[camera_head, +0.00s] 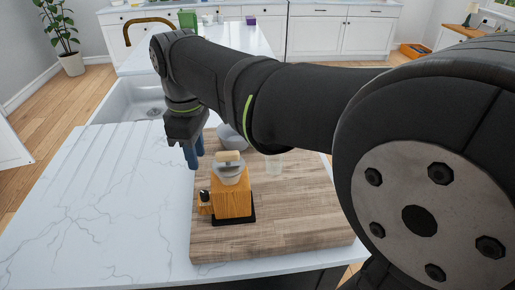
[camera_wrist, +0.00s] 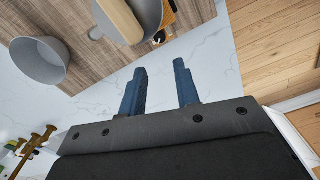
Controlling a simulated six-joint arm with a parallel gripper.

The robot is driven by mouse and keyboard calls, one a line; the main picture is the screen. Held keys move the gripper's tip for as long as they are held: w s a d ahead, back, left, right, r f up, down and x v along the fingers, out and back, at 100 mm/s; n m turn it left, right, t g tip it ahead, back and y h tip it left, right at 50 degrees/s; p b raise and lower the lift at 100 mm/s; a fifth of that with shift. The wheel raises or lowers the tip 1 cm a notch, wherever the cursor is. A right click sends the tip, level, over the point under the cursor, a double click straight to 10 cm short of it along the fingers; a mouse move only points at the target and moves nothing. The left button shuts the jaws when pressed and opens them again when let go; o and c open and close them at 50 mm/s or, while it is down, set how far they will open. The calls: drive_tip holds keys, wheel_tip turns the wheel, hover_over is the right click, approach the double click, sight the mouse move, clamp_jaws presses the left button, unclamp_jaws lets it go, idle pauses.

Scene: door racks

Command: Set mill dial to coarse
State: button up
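The mill (camera_head: 234,200) is an orange wooden box with a grey metal top and a pale wooden handle (camera_head: 229,157). It stands on a black base on the wooden board. A small dark dial (camera_head: 205,196) sits on its left side; its setting is too small to read. In the wrist view the handle (camera_wrist: 120,18) and grey top show at the upper edge, with a small dark knob-like part (camera_wrist: 158,38) beside them. My gripper (camera_head: 194,158) has blue fingers pointing down, above and behind the dial, apart from the mill. The wrist view shows its fingers (camera_wrist: 160,67) apart and empty.
A grey bowl (camera_wrist: 40,62) stands on the board behind the mill, partly hidden by my arm in the head view. A sink (camera_head: 135,98) lies behind. The white marble counter (camera_head: 95,200) at left is clear.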

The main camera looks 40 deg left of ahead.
sight(204, 193)
wheel_tip(204, 193, down, 12)
drive_tip(key=shift+r, duration=0.1)
drive_tip(key=shift+c, duration=0.2)
